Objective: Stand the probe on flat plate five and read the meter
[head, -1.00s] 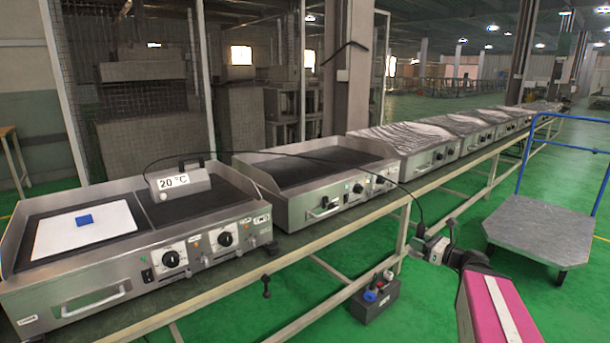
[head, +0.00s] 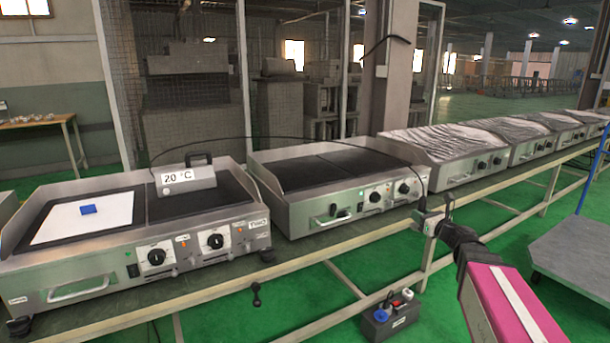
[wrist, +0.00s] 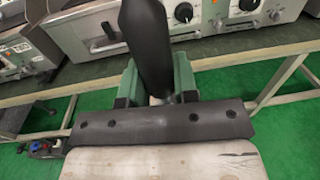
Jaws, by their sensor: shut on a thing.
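The meter (head: 186,178) is a grey box with a handle, reading 20 °C, at the back of the nearest griddle (head: 75,283). A black cable arcs from it to the probe (head: 422,204), which my gripper (head: 432,222) holds in front of the second griddle (head: 350,208). In the wrist view the probe's thick black handle (wrist: 145,45) stands between the green fingers (wrist: 157,85), which are shut on it. The probe's tip is hidden. The nearest griddle has two dark flat plates; its right one (head: 200,203) is bare in front of the meter. No plate number is readable.
A white sheet (head: 55,226) with a blue block (head: 88,209) lies on the nearest griddle's left plate. Wrapped griddles (head: 440,145) continue down the bench. A black box (head: 390,318) stands on the green floor below; a trolley (head: 575,253) is at right.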

